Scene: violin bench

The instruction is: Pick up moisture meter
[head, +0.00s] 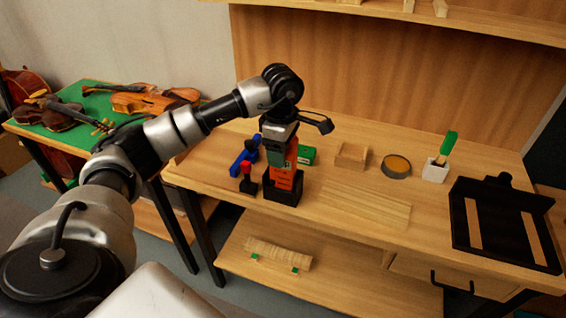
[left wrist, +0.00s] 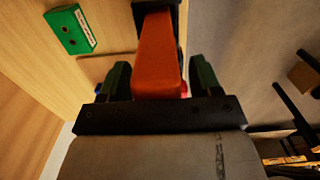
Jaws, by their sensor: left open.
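An orange, box-like tool with dark print (head: 284,180), which looks like the moisture meter, stands upright in a black holder (head: 284,196) near the bench's front left. My left gripper (head: 280,158) points down over it from above. In the left wrist view the orange body (left wrist: 158,55) lies between the two dark green fingers of the gripper (left wrist: 160,78). The fingers are open, with a gap on each side of the body. The gripper hides part of the tool in the head view. My right gripper is not in view.
Close by are a blue tool (head: 243,158), a red-topped black piece (head: 247,180) and a green box (head: 306,155). A wooden box (head: 351,156), a round tin (head: 396,166) and wood strips (head: 365,203) lie to the right. A black tray (head: 503,225) is at far right.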

